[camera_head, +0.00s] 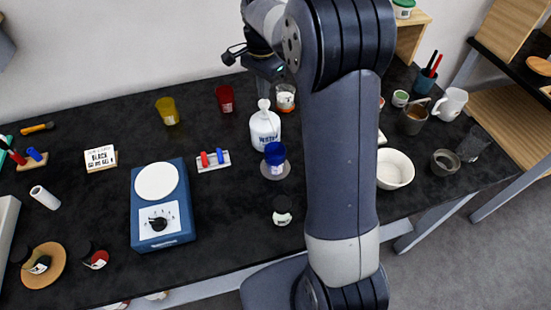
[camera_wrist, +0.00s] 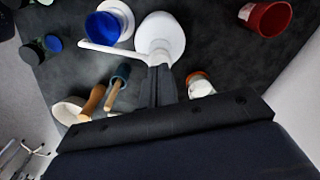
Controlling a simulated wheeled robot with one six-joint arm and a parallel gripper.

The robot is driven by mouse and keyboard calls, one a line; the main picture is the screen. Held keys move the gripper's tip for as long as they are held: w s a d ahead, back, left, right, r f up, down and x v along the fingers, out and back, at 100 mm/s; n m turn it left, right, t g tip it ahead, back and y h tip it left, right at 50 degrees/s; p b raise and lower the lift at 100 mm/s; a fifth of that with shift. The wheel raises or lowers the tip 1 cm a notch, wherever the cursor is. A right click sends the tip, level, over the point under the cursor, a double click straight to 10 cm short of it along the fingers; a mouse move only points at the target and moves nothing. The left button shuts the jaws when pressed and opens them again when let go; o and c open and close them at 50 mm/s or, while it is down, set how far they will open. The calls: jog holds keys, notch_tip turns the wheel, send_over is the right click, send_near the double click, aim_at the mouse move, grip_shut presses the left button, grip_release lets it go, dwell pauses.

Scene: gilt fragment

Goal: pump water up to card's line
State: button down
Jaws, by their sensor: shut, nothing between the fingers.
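A white pump bottle (camera_head: 265,131) with a blue label that seems to read water stands upright at mid table. It also shows in the wrist view (camera_wrist: 160,37), its spout pointing left toward a blue cup (camera_wrist: 100,27). In the head view the blue cup (camera_head: 274,153) stands on a grey disc (camera_head: 286,171) just in front of the bottle. Its water level and marks cannot be made out. A white card (camera_head: 100,157) at left reads BLACK below a smaller illegible line. My gripper (camera_wrist: 160,84) is shut and empty, close above the pump head; contact cannot be told.
A blue hotplate-like device (camera_head: 163,205) stands at left, near a small rack with red and blue pieces (camera_head: 214,160). Yellow (camera_head: 167,111) and red (camera_head: 225,98) cups stand behind. A lidded jar (camera_head: 284,90) is behind the bottle. A white bowl (camera_head: 395,168) is right of my arm.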

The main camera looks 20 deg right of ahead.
aim_at(264, 102)
jog(key=shift+f, duration=0.1)
dwell(0.3)
jog(key=shift+f+b, duration=0.9)
jog(key=shift+f, duration=0.6)
jog(key=shift+r, duration=0.1)
jog(key=shift+r+p, duration=1.35)
jog(key=shift+r, duration=0.1)
jog(key=shift+f, duration=0.15)
